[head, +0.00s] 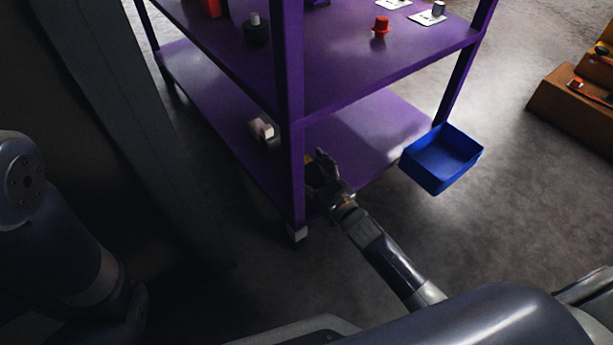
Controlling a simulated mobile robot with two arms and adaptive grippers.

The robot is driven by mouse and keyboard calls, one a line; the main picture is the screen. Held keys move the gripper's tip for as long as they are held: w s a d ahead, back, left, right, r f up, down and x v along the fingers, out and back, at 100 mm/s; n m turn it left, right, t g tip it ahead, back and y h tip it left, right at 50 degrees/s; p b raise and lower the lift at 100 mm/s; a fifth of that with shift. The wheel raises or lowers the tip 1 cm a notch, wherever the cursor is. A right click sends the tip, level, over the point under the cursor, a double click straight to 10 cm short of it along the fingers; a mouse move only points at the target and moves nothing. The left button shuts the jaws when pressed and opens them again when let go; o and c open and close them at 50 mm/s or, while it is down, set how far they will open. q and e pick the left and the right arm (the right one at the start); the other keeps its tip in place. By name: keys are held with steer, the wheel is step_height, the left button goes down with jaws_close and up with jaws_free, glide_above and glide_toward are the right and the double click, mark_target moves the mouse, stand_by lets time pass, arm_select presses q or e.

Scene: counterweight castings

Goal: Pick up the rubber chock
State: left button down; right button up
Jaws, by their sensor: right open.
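No thing in the head view can be told for sure as the rubber chock. A small pale block with a dark side (263,129) lies on the lower shelf of the purple cart (375,133), at its left edge behind the near post. My right gripper (318,170) is open at the near edge of the lower shelf, just right of that post. A small brownish patch shows beside its fingers, partly hidden by the post and fingers; I cannot tell what it is. My left gripper is out of view; only part of my left arm shows.
The upper shelf above my right gripper holds a black piece with a grey top (256,31), a red knobbed piece (380,27) and white plates (428,18). A blue bin (441,160) is at the cart's right end. Brown stepped blocks (570,105) stand far right.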

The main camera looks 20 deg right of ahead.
steer(key=c, duration=1.3)
steer(key=shift+r, duration=0.1)
steer(key=shift+c, duration=0.2)
